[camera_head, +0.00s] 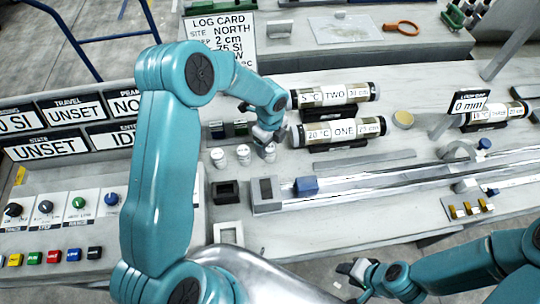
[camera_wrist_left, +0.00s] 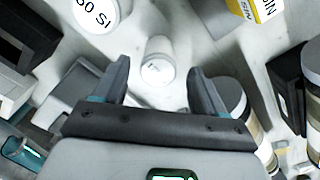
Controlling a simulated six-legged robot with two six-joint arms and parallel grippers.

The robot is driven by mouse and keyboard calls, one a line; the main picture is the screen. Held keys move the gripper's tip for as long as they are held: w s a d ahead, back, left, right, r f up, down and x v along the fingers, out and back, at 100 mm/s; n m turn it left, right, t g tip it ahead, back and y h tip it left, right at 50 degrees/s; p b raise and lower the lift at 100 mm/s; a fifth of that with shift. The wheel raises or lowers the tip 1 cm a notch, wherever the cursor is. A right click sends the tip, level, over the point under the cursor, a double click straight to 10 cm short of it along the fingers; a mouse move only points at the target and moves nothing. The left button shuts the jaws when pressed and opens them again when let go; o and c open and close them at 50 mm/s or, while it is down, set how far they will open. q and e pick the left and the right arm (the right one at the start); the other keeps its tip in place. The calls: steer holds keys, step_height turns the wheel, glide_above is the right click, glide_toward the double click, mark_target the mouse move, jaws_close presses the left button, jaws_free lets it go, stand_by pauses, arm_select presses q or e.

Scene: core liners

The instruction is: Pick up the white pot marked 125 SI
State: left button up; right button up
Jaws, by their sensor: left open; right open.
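Three small white pots stand in a row on the bench in the head view: a left one (camera_head: 218,158), a middle one (camera_head: 243,154) and a right one (camera_head: 268,152). Their markings are too small to read there. My left gripper (camera_head: 263,134) is open, just above the right pot. In the left wrist view, a white pot (camera_wrist_left: 157,60) lies between and beyond the open fingers (camera_wrist_left: 158,85), apart from both; its mark is unreadable. Another white pot (camera_wrist_left: 97,12) at the top left has a mark including "SI". My right gripper (camera_head: 355,270) is open and empty at the bottom.
Labelled core tubes, TWO (camera_head: 336,94) and ONE (camera_head: 340,131), lie right of my left gripper. A black open block (camera_head: 226,192) and a rail with a blue block (camera_head: 306,186) are in front. A log card (camera_head: 220,40) stands behind. A control panel (camera_head: 60,225) is at left.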

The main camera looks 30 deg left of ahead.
arm_select(q)
steer(key=shift+f, duration=0.6)
steer(key=shift+s+a+r, duration=0.15)
steer(key=shift+r, duration=0.05)
steer(key=c, duration=1.2)
